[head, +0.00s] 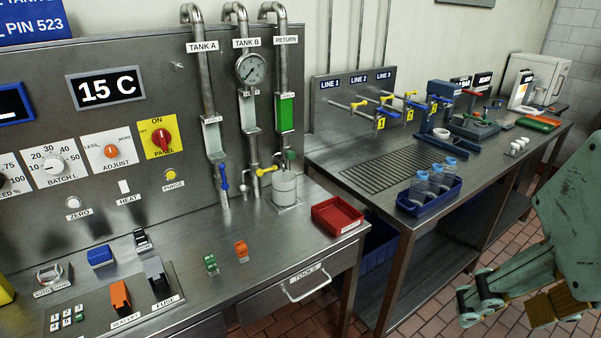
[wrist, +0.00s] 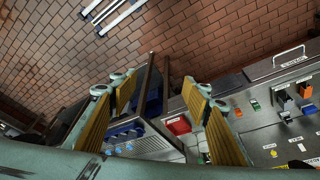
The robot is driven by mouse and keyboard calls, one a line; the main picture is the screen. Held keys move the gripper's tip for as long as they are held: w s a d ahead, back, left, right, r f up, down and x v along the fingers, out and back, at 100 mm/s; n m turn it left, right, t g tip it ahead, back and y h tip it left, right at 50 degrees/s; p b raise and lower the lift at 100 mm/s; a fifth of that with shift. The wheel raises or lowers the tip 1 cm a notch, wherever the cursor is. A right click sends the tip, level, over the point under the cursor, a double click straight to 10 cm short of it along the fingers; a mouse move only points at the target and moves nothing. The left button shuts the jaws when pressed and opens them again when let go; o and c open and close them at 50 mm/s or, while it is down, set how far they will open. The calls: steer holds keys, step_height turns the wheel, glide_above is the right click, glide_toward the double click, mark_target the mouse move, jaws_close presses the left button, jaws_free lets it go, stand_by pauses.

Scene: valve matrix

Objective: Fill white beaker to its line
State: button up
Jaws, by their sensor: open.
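A pale grey-white cylindrical vessel (head: 284,188) stands upright on a small plate under the pipes at the right end of the left bench in the head view. I cannot tell for certain that it is the white beaker, and no fill line or level can be read. Near it are a blue-handled valve (head: 224,178), a yellow-handled valve (head: 265,171) and a green-handled valve (head: 291,156). My gripper (wrist: 160,95) is open and empty in the wrist view, its yellow pads wide apart. In the head view it is at the lower right, apart from both benches.
A red tray (head: 338,214) sits right of the vessel. On the right bench are a blue crate of bottles (head: 429,193), several small white cups (head: 519,147) and yellow- and blue-handled line valves (head: 382,103). A drawer handle (head: 306,284) sticks out in front. The brick floor is open.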

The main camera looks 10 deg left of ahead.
jaws_close()
stand_by(1.4)
